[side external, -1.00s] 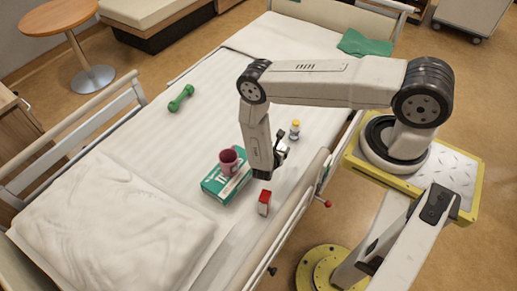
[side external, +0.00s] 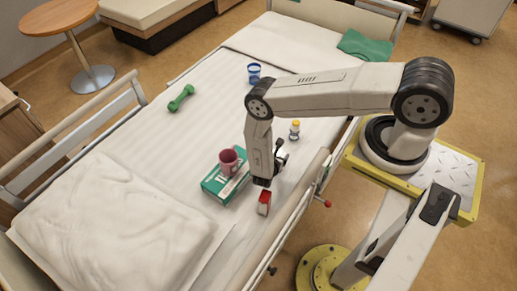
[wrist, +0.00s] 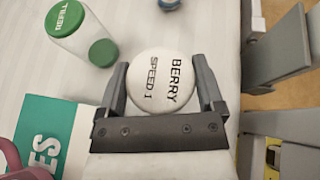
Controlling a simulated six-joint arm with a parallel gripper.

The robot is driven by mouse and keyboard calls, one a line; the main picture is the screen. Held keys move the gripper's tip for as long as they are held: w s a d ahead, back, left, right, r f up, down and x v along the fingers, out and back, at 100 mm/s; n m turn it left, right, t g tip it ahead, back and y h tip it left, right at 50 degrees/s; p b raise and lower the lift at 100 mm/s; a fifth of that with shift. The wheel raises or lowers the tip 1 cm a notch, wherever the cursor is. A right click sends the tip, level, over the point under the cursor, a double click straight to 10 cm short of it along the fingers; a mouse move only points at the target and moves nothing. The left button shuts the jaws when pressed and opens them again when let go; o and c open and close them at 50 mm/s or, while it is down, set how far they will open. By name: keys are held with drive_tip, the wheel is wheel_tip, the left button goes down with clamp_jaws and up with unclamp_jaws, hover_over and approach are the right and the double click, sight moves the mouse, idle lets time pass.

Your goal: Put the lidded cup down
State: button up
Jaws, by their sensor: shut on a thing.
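In the wrist view, my gripper (wrist: 163,98) is shut on the lidded cup (wrist: 160,80), seen from above as a round white lid lettered "BERRY SPEED 1". One finger is on each side of it. In the side external view, my gripper (side external: 270,177) is low over the bed's right side, just right of the teal box.
A pink mug (side external: 229,160) stands on the teal box (side external: 212,186). The bed rail is right.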

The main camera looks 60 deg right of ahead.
drive_tip(key=shift+f, duration=0.15)
drive_tip(key=o, duration=1.2)
drive_tip(key=shift+r, duration=0.2)
drive_tip(key=shift+v, duration=6)
